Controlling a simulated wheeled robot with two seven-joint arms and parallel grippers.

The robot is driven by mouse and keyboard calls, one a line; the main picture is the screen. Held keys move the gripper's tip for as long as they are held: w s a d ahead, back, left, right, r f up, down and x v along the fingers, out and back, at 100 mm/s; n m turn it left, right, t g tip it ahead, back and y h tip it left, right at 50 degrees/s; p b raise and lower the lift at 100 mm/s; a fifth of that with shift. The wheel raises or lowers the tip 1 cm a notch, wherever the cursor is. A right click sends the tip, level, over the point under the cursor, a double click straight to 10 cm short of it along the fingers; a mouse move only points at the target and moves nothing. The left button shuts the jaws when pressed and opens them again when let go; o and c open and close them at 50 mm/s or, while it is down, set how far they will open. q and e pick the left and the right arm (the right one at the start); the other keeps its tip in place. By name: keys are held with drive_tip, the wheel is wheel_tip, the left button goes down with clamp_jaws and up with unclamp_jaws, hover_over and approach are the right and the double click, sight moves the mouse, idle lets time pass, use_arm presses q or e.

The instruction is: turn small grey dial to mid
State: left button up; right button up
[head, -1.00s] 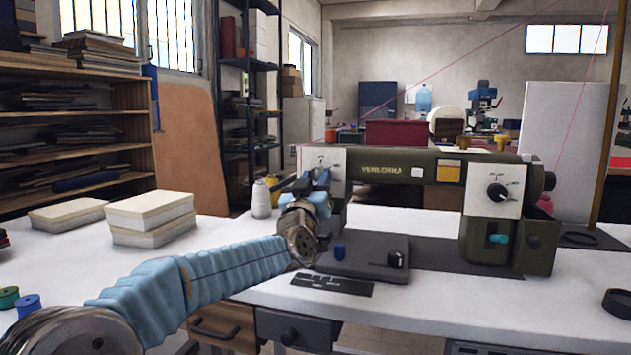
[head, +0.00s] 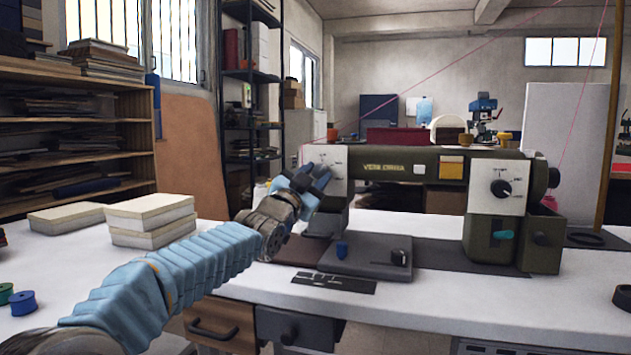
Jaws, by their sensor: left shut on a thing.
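An olive-green sewing machine (head: 400,190) stands on the white table. A white plate with printed marks (head: 327,157) is on its left end. My left gripper (head: 316,177) comes in from the lower left, tilted, with its blue fingers up against the lower part of this plate. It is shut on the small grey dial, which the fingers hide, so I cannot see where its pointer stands. My right gripper is not in view.
A larger black dial (head: 501,188) sits on a white plate at the machine's right. Stacked books (head: 150,219) stand at left. The table front is mostly clear.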

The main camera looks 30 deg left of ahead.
use_arm(q)
drive_tip(key=m+p, duration=0.1)
drive_tip(key=m+h+p, duration=0.2)
drive_tip(key=shift+a+r+m+g, duration=0.1)
drive_tip(key=shift+r+m+g, duration=0.2)
drive_tip(key=shift+m, duration=0.1)
drive_tip(key=shift+f+m+h+p, duration=0.1)
drive_tip(key=shift+m+h+p, duration=0.2)
drive_tip(key=shift+m+p, duration=0.7)
drive_tip(key=shift+g, duration=0.3)
drive_tip(key=o, duration=1)
drive_tip(key=shift+o, duration=0.2)
drive_tip(key=shift+f, duration=0.1)
